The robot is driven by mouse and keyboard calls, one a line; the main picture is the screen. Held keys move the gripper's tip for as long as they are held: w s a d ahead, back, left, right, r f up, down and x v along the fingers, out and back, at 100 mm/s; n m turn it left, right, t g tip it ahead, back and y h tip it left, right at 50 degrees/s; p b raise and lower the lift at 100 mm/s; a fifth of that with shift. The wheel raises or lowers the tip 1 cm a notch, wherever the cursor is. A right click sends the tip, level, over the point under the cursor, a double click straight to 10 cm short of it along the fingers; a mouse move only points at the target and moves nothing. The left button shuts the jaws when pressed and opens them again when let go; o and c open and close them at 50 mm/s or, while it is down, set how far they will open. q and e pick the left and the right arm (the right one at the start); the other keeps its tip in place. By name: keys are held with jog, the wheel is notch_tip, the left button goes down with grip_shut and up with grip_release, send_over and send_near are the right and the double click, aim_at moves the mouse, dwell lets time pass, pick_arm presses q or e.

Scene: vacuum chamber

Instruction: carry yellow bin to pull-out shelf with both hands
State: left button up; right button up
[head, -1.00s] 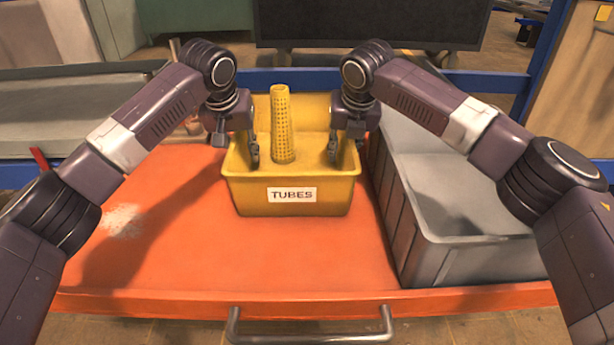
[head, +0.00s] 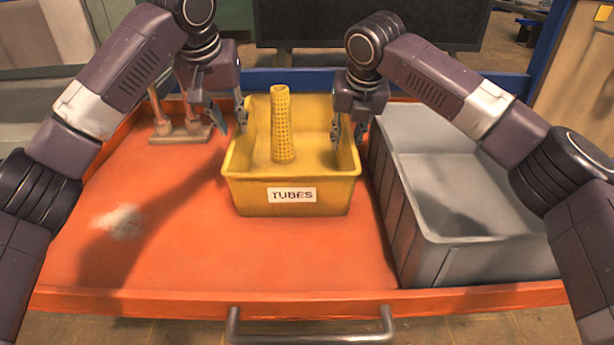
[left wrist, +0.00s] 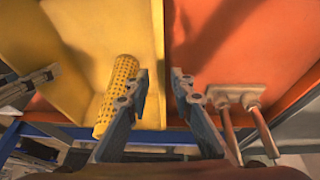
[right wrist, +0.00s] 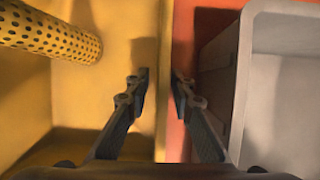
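The yellow bin (head: 295,195), labelled TUBES, sits upright on the orange surface (head: 180,240), which has a metal handle at its front edge and looks like the pull-out shelf. A perforated yellow tube (head: 282,125) stands inside the bin. My left gripper (head: 227,115) is open at the bin's left wall, towards the back; in the left wrist view its fingers (left wrist: 159,85) are apart, on either side of the wall's line. My right gripper (head: 348,133) is open at the right wall, with its fingers (right wrist: 160,82) on either side of that wall. Neither visibly pinches the wall.
A grey bin (head: 450,250) stands close to the right of the yellow bin. A small stand with copper-coloured posts (head: 180,133) is at the back left. The front left of the orange surface is clear apart from a pale patch (head: 120,221).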

jog(key=v, duration=0.7)
dwell(0.3)
